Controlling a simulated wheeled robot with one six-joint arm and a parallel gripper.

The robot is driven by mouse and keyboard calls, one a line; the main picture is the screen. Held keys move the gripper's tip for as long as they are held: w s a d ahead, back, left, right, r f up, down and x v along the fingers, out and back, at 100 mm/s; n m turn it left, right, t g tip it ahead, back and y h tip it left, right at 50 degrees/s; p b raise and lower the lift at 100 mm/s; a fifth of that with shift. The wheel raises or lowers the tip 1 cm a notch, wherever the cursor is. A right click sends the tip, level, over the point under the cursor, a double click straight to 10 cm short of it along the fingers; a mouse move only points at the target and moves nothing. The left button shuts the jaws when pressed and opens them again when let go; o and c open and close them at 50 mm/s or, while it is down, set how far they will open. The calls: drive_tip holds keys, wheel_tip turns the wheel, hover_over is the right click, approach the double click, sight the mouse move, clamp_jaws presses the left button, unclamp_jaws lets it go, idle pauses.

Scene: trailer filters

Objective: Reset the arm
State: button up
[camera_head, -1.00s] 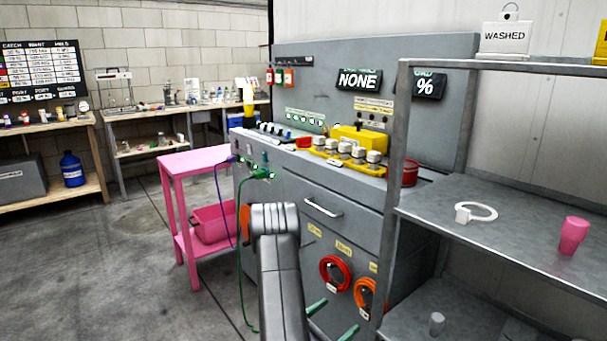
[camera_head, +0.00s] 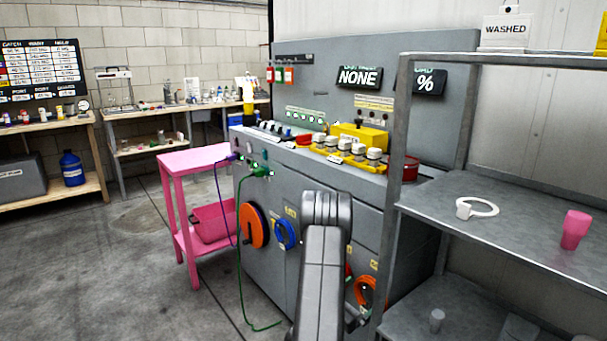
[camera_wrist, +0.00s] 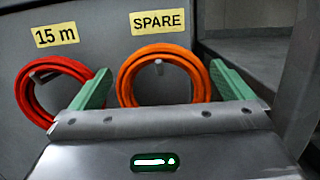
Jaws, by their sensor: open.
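My gripper (camera_wrist: 160,67) is open and empty in the wrist view, its two green fingers spread apart. Between and beyond the fingers, an orange coil (camera_wrist: 126,98) hangs under a SPARE label (camera_wrist: 157,21). A red coil (camera_wrist: 24,96) under a 15 m label (camera_wrist: 55,35) is left of the left finger. I cannot tell how far the fingertips are from the panel. In the head view my arm (camera_head: 322,265) stands in front of the grey cabinet (camera_head: 272,200), and the fingers are hidden behind it.
A grey metal shelf (camera_head: 470,205) on the right holds a white ring (camera_head: 484,207) and a pink cup (camera_head: 575,230). A pink cart (camera_head: 196,160) stands left of the cabinet. A green hose (camera_head: 241,240) hangs to the floor. The floor at the left is open.

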drive_tip(key=shift+x, duration=1.1)
drive_tip(key=s+a+r, duration=0.2)
drive_tip(key=s+a, duration=0.4)
drive_tip(key=a, duration=0.2)
drive_tip(key=shift+s+a, duration=0.2)
drive_tip(key=shift+s, duration=0.05)
drive_tip(key=shift+r, duration=0.1)
